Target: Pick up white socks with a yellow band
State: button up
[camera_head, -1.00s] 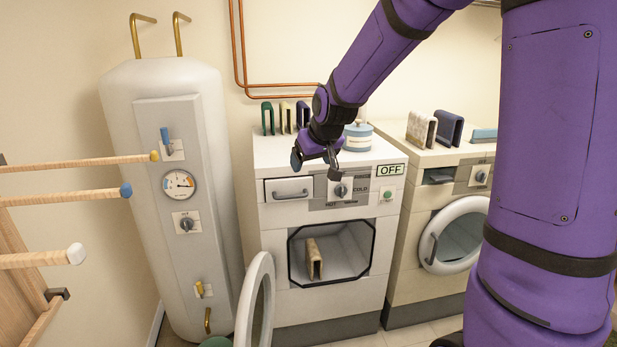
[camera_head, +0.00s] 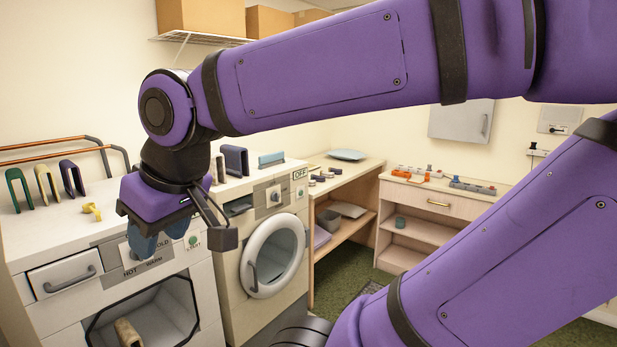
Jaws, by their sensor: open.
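I cannot pick out socks that are plainly white with a yellow band. A folded cream-and-yellowish piece (camera_head: 47,187) stands on the left washer's top, between a green folded piece (camera_head: 18,189) and a navy one (camera_head: 71,178). A beige folded piece (camera_head: 128,333) stands inside the left washer's open drum, cut by the lower picture edge. My gripper (camera_head: 184,240) is open and empty, in front of the left washer's upper right part, apart from these pieces. It hides part of the control panel.
A small yellow object (camera_head: 91,210) lies on the left washer (camera_head: 60,232). The right washer (camera_head: 238,205) has its round door (camera_head: 273,256) shut and a navy folded piece (camera_head: 236,160) on top. A wooden bench (camera_head: 345,180) and a shelf unit (camera_head: 440,203) stand beyond. Green floor shows between.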

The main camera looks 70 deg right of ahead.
aim_at(328, 175)
jog(key=i+z, duration=0.15)
jog(key=z, duration=0.25)
jog(key=i+z, duration=0.2)
jog(key=z, duration=1.65)
